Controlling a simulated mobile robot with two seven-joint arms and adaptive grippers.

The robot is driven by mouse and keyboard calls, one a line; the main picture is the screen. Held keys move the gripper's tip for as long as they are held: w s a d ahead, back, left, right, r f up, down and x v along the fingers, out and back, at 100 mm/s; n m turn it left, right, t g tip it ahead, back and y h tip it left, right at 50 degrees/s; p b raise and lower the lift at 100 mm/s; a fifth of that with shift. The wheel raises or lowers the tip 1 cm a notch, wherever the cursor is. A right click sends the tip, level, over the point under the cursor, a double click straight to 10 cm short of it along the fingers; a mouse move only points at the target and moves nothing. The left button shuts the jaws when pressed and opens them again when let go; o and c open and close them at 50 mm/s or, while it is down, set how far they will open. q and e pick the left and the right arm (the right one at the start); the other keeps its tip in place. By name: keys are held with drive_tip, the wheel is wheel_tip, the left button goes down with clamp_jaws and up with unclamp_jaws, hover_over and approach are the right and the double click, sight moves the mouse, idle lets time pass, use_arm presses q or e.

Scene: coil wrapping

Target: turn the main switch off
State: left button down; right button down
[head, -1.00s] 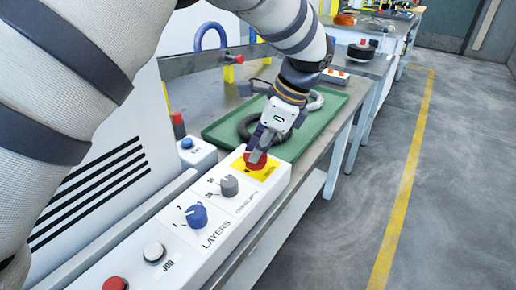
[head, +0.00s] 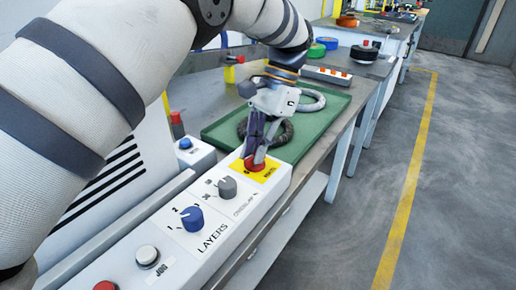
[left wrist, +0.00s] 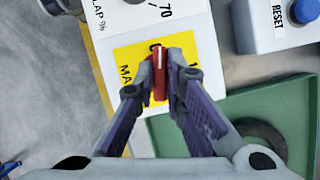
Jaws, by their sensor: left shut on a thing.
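The main switch is a red knob (head: 256,164) on a yellow plate (head: 262,175) at the far end of the white control panel in the head view. My left gripper (head: 254,158) reaches down onto it and is shut on it. In the left wrist view the red knob (left wrist: 159,75) sits between the two fingers of my left gripper (left wrist: 160,82). A white line on the knob points toward a mark that looks like "0". The fingers hide part of the yellow plate's lettering. My right gripper is not in view.
The panel also carries a grey knob (head: 227,187), a blue LAYERS knob (head: 192,218) and a white JOG button (head: 147,256). A blue RESET button (left wrist: 306,11) is beside it. A green tray (head: 324,122) with grey coils lies just beyond.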

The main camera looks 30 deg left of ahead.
use_arm(q)
drive_tip(key=shift+a+n+h, duration=0.1)
drive_tip(key=shift+n+h, duration=0.4)
drive_tip(key=shift+n, duration=0.7)
drive_tip(key=c, duration=1.7)
unclamp_jaws()
drive_tip(key=shift+o, duration=0.2)
wheel_tip(320, 180, up, 10)
drive_tip(key=shift+f, duration=0.1)
